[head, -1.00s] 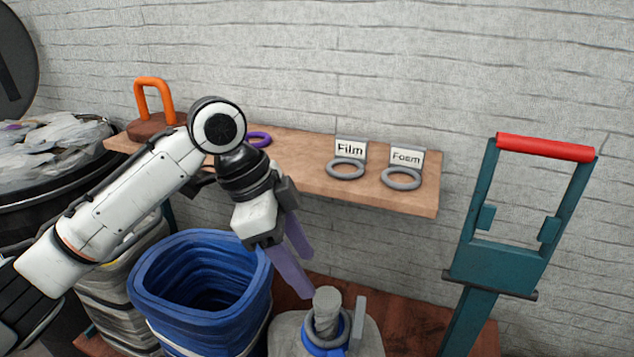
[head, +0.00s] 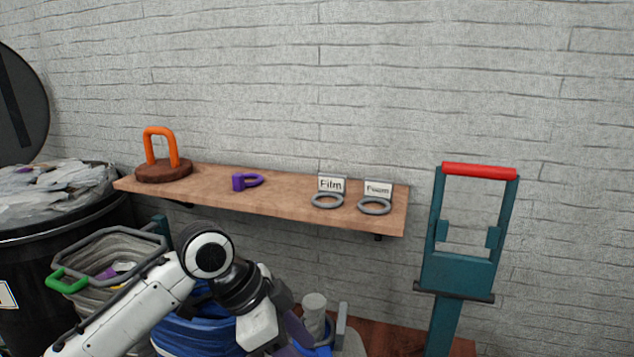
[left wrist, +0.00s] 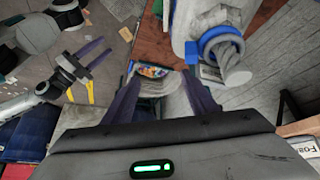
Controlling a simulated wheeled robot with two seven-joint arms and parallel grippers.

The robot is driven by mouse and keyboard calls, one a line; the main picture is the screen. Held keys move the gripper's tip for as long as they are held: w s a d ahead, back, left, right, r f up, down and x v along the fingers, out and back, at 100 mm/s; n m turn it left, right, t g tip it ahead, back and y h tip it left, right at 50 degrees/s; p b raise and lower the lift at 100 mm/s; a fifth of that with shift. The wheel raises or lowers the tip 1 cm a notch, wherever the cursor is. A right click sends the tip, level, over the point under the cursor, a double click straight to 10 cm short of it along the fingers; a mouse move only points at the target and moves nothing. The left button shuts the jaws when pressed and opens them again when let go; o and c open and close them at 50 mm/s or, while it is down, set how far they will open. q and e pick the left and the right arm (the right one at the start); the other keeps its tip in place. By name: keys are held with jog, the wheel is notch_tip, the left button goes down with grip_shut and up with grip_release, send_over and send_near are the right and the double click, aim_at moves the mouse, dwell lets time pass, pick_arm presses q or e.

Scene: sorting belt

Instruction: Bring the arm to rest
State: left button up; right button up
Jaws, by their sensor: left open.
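My left arm (head: 135,305) comes in from the lower left in the head view. Its left gripper (head: 298,338) points down beside a grey bag neck (head: 314,312), and its fingertips are partly hidden at the bottom edge. In the left wrist view the two purple fingers of my left gripper (left wrist: 160,78) are spread with nothing held between them. The grey bag with a blue collar (left wrist: 215,36) is beside the right finger there. Another gripper with purple fingers, my right gripper (left wrist: 95,54), shows at the upper left of that view, its fingers apart and empty.
A wooden shelf (head: 285,202) holds an orange handle (head: 161,147), a purple ring (head: 247,181) and grey rings with Film (head: 330,186) and Foam (head: 377,189) labels. A blue bin (head: 190,335) is under my arm. A teal frame with red handle (head: 480,170) stands right.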

pick_arm(q)
jog(key=s+f+n+t+h, duration=0.15)
jog(key=f+n, duration=0.25)
jog(key=f, duration=0.5)
jog(key=s+f+n+t, duration=0.2)
jog(key=f+n+t, duration=0.1)
jog(key=f, duration=0.5)
jog(key=s+a+f+n+t+y, duration=0.3)
jog(key=s+a+f+n, duration=0.3)
jog(key=s+a+f, duration=0.7)
jog(key=s+a+y, duration=0.1)
jog(key=s, duration=0.2)
jog(key=shift+s+y, duration=0.15)
jog(key=shift+y, duration=0.2)
